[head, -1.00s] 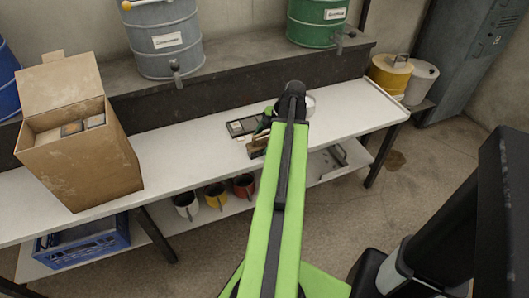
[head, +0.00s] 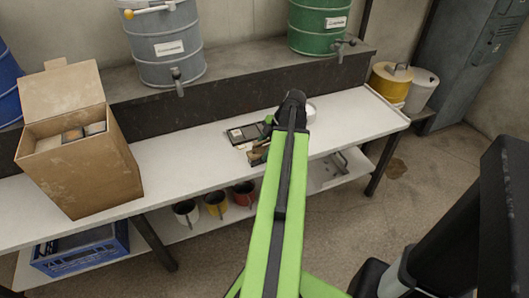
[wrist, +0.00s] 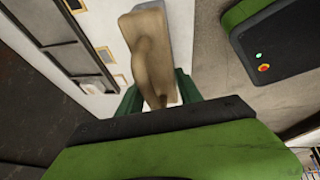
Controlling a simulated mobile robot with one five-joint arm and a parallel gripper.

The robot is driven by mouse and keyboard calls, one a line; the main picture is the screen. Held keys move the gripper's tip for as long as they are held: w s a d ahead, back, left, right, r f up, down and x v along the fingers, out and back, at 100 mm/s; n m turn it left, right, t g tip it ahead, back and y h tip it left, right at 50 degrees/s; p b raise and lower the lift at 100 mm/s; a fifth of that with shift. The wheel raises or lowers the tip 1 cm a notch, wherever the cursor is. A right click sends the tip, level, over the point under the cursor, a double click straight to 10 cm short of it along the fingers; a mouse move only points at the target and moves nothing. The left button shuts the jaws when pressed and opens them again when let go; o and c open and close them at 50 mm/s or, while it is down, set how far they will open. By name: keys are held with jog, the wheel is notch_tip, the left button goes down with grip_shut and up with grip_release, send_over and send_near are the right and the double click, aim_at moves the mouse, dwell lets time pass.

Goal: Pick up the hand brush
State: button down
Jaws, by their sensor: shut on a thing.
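The hand brush, a worn tan wooden piece, shows in the wrist view (wrist: 145,45) between the two green fingers of my gripper (wrist: 157,92). The gripper is shut on it. In the head view, a small part of the brush (head: 257,155) shows at the front edge of the white worktop, left of my arm. My gripper (head: 267,128) is mostly hidden behind my arm there. The bristles are not clear in either view, and I cannot tell whether the brush touches the worktop.
A dark flat case (head: 246,132) lies just behind the brush. A round white dish (head: 311,112) is partly hidden by my arm. An open cardboard box (head: 80,165) stands at left. Mugs (head: 215,205) sit on the lower shelf. The worktop's right part (head: 355,115) is clear.

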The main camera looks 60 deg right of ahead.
aim_at(264, 142)
jog(key=shift+r+p, duration=0.5)
notch_tip(264, 142, up, 4)
jog(key=p, duration=0.4)
jog(key=s+d+r+p, duration=0.3)
jog(key=s+r+p, duration=0.3)
jog(key=s, duration=0.5)
jog(key=shift+d, duration=0.4)
